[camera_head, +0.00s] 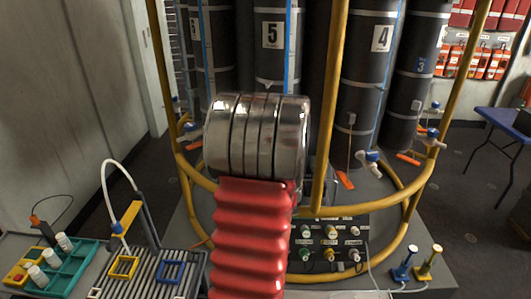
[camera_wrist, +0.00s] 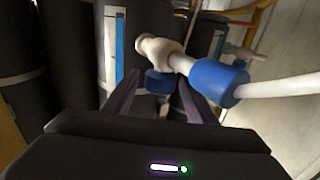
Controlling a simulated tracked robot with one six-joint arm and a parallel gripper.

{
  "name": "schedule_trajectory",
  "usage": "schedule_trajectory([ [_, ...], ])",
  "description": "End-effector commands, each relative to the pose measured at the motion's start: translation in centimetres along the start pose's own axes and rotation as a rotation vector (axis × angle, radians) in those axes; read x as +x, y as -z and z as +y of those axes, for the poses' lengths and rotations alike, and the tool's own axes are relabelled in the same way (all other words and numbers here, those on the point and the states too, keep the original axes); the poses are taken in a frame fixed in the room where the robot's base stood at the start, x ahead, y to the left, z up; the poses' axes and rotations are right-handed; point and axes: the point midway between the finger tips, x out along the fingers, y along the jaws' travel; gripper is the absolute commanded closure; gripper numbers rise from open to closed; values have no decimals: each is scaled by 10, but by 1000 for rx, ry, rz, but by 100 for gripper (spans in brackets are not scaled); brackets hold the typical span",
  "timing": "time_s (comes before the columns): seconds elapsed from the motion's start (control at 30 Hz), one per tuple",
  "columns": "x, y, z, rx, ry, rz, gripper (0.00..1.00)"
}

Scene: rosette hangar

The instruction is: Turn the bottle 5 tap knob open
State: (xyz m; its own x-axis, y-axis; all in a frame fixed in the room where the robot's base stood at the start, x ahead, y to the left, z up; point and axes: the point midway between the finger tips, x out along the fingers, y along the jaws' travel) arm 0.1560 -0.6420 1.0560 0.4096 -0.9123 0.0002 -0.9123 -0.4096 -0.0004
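Bottle 5 (camera_head: 272,62), a dark cylinder with a white "5" label, stands behind the yellow rail in the head view. My arm hides its lower part and its tap there. In the wrist view, a white tap (camera_wrist: 160,50) has a blue knob (camera_wrist: 158,82) below its body and a blue collar (camera_wrist: 218,82) leading to a white hose (camera_wrist: 280,84). No number shows on it in that view. My gripper (camera_wrist: 159,80) is open, its dark fingers on either side of the blue knob. I cannot tell whether they touch it. My gripper is hidden in the head view.
A yellow tubular rail (camera_head: 335,90) rings the bottles close to my arm. Bottle 4 (camera_head: 368,80) stands right, with another tap (camera_head: 370,158) low beside it. A control panel (camera_head: 328,244), a slatted rack (camera_head: 150,275) and a green tray (camera_head: 62,268) lie in front.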

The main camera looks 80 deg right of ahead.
Motion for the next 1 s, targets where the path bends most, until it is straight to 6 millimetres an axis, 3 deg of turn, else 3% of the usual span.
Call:
schedule_trajectory([
  [0.27,-1,0,0,0,0,0,48],
  [0.47,-13,0,0,-1,-1,0,48],
  [1.0,-101,-1,1,0,-2,0,48],
])
